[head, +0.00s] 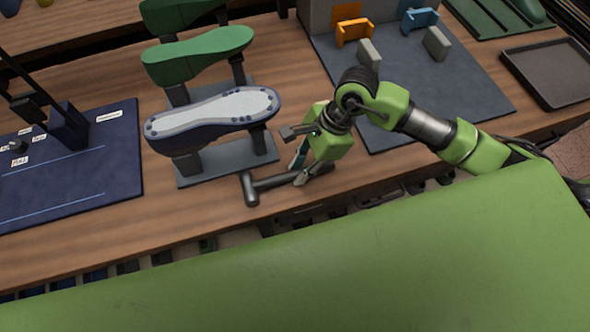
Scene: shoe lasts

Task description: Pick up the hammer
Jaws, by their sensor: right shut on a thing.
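The hammer (250,190) is dark grey and lies at or just above the front part of the wooden bench, its head at the left and its handle running right. My right gripper (300,178) reaches down over the handle from the right and is shut on it. The gripper hides part of the handle. I cannot tell whether the hammer touches the bench. My left gripper is not in view.
A blue shoe last with a pale sole (212,108) stands on a grey stand just behind the hammer. Green lasts (198,55) stand farther back. A dark blue mat (110,170) lies left. A grey mat (465,95) with orange and blue holders lies right, beside a dark tray (545,68).

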